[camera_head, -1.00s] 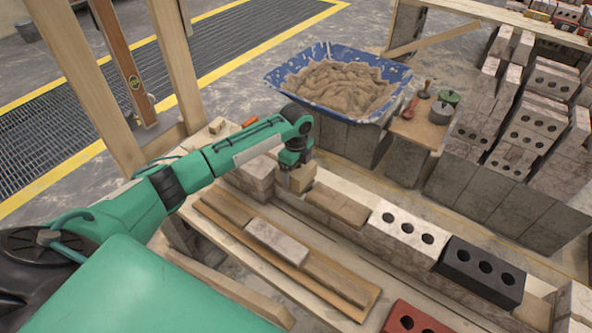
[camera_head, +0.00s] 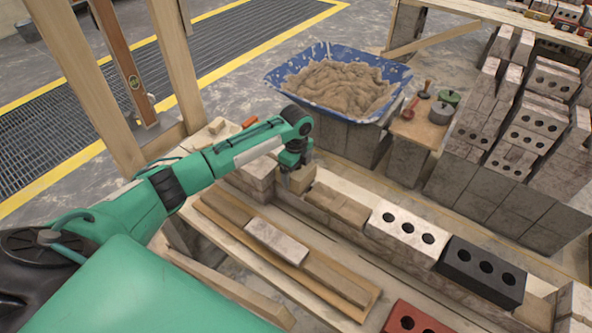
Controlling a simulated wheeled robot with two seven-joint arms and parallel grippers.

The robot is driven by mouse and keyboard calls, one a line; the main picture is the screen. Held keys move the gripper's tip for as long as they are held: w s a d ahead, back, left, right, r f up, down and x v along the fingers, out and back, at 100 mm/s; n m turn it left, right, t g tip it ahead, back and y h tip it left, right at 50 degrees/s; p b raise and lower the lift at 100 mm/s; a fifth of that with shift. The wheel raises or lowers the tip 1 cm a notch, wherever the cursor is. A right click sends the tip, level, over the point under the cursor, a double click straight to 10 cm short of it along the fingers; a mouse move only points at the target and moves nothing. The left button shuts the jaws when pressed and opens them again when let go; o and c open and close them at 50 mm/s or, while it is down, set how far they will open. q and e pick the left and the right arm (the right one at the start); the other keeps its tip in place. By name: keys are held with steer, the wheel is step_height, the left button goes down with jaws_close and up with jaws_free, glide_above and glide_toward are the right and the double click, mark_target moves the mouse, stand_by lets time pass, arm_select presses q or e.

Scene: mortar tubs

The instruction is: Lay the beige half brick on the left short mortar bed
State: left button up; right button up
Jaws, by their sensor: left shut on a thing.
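My left gripper (camera_head: 290,178) points down at the left part of the low brick wall, shut on the beige half brick (camera_head: 304,178). The half brick is partly covered by the gripper. It is at the wall's top, just right of a pale brick stack (camera_head: 258,174); I cannot tell whether it touches what lies below. The left short mortar bed cannot be made out and appears hidden by the gripper and half brick. A tan strip (camera_head: 340,207) runs along the wall to the right of the half brick. My right gripper is not in view.
A white holed brick (camera_head: 407,229) and a black holed brick (camera_head: 482,270) lie farther right along the wall. A blue tub of mortar (camera_head: 338,84) stands behind. A plank (camera_head: 335,279) with a pale brick (camera_head: 276,242) lies in front. Brick stacks (camera_head: 525,130) fill the right.

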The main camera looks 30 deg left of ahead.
arm_select(q)
steer(key=o, duration=1.4)
steer(key=shift+c, duration=0.2)
steer(key=shift+o, duration=0.6)
steer(key=shift+f, duration=0.15)
